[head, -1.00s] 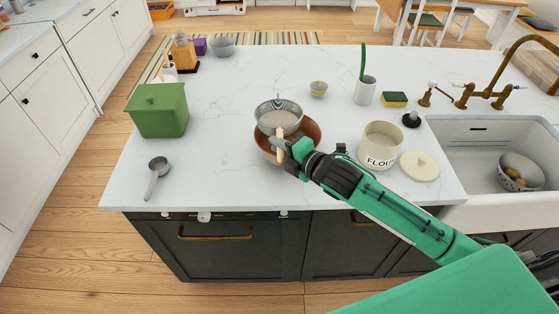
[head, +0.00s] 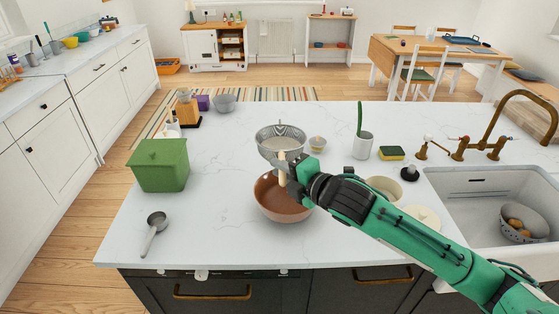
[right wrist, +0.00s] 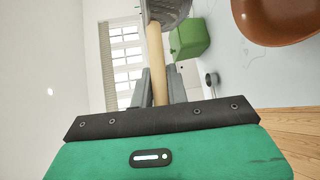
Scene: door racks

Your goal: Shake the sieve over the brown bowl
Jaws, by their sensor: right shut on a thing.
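The metal sieve (head: 281,138) is held in the air above the back part of the brown bowl (head: 277,203). White flour-like powder seems to show inside the sieve. My right gripper (head: 290,175) is shut on the sieve's pale wooden handle. In the right wrist view the handle (right wrist: 160,60) runs between the two fingers, with part of the sieve (right wrist: 168,10) at the top edge and the brown bowl (right wrist: 272,18) at the upper right. The bowl stands on the white countertop. My left gripper is not in view.
The flour canister (head: 384,187) is partly hidden behind my right arm, with its lid (head: 424,214) beside it. A small bowl (head: 317,144) sits behind. The sink (head: 490,195) is right.

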